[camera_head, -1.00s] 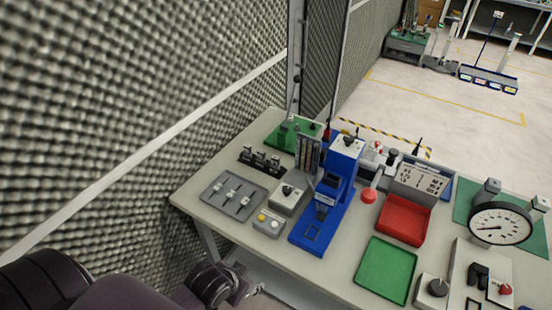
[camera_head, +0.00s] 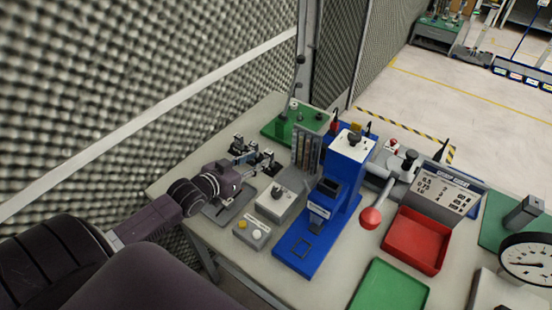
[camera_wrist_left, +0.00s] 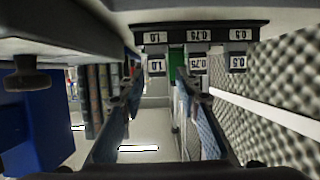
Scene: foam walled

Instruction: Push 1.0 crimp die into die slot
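In the left wrist view, which looks upside down, a small block labelled 1.0 (camera_wrist_left: 157,67), the crimp die, hangs under a dark rack (camera_wrist_left: 200,30). Dies labelled 0.75 (camera_wrist_left: 197,66) and 0.5 (camera_wrist_left: 237,62) sit beside it. My left gripper (camera_wrist_left: 158,88) is open, its fingers on either side of the 1.0 die; contact is not clear. My right gripper is not in view.
A grey box with a knob (camera_head: 283,202) and a two-button box (camera_head: 252,232) stand between gripper and press. The press's red-ball lever (camera_head: 371,218), a red tray (camera_head: 417,240) and a green tray (camera_head: 390,290) are further right. A foam wall (camera_head: 130,80) borders the left.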

